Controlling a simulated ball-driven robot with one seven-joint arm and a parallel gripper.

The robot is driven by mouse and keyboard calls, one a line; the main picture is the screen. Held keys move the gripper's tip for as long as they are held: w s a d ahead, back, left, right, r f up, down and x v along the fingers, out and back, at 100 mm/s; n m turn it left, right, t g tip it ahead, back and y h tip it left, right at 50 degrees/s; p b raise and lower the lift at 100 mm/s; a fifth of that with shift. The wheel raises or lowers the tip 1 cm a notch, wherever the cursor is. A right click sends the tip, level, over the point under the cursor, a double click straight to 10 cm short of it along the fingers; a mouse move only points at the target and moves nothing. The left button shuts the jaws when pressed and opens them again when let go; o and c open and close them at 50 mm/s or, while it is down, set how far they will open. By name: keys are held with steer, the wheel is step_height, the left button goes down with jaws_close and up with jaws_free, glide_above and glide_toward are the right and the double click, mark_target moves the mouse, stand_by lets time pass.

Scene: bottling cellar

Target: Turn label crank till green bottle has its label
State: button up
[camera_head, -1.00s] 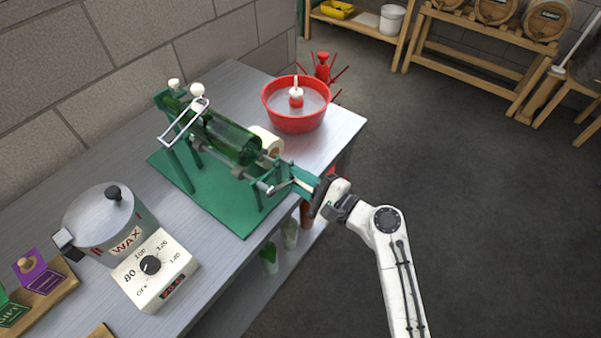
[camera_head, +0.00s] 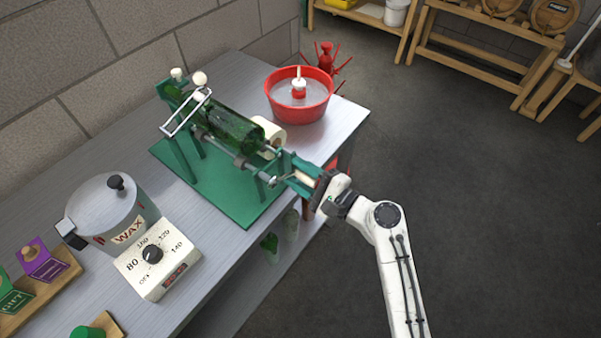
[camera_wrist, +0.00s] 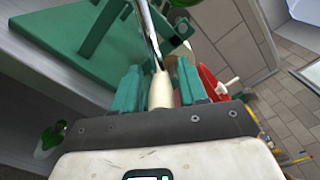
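The green bottle (camera_head: 232,131) lies on its side in the green labelling machine (camera_head: 212,192) on the metal bench. The glass that shows is bare dark green. A cream label roll (camera_head: 271,133) sits behind the bottle's near end. The crank's pale handle (camera_wrist: 160,91) lies between the green fingers of my gripper (camera_wrist: 160,88) in the wrist view. The fingers look closed around it, and its metal crank arm (camera_wrist: 149,30) runs away from me. In the head view my gripper (camera_head: 298,176) is at the machine's right end; the fingers partly hide the handle there.
A red tub (camera_head: 299,108) stands behind the machine. A wax pot (camera_head: 104,213) and its dial box (camera_head: 158,262) stand to the left. Bottles (camera_head: 270,246) hang or stand below the bench's front edge. Open floor lies to the right.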

steer(key=b+v, duration=0.1)
steer(key=v, duration=0.9)
steer(key=shift+s+d+b, duration=0.3)
steer(key=shift+b, duration=0.1)
